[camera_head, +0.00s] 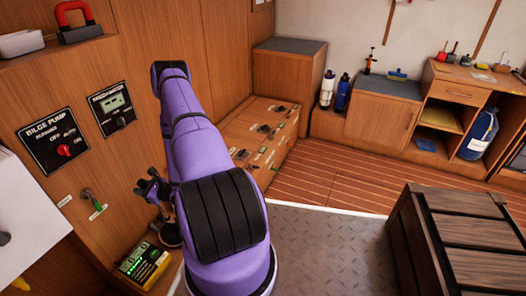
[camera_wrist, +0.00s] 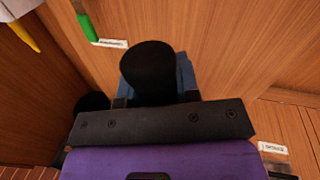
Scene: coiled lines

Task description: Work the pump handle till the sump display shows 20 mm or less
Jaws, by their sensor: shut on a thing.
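The pump handle's rounded black grip (camera_wrist: 150,68) is in the upper middle of the wrist view, in front of a blue-grey part. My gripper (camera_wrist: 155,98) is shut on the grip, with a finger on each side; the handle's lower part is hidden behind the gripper. In the head view, my purple arm reaches down the left wall and hides most of the handle and the gripper. The sump display (camera_head: 112,108) is a small black panel with a pale screen on the wall; its reading is too small to make out.
A bilge pump panel (camera_head: 57,140) with a red knob is left of the display. A dark wooden crate (camera_head: 410,225) stands at right; the floor between is clear.

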